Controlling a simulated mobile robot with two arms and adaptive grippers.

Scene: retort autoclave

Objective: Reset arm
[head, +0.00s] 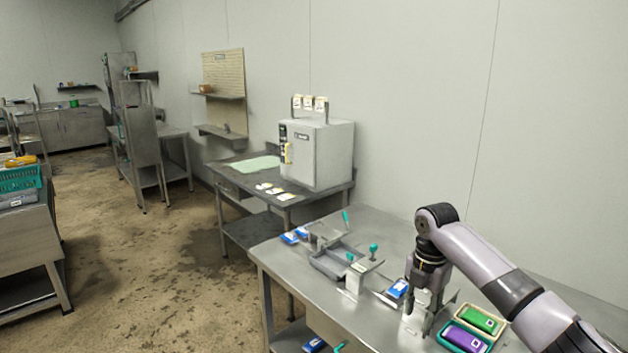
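My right arm comes in from the right and bends down over the near steel table (385,230). My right gripper (416,318) points down at the tabletop, between a blue packet on its left and the pouch trays on its right. Its fingertips are small and blend with the grey metal around them, so I cannot tell whether they are open or shut, or whether they touch anything. The blue packet (399,288) lies close beside it. My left gripper is not in view.
The near table holds a grey tray (328,264), teal-knobbed fixtures (373,247), blue packets (290,237), and trays with a green pouch (480,319) and a purple pouch (464,337). A boxy autoclave (325,155) stands on the table behind. Floor at left is open.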

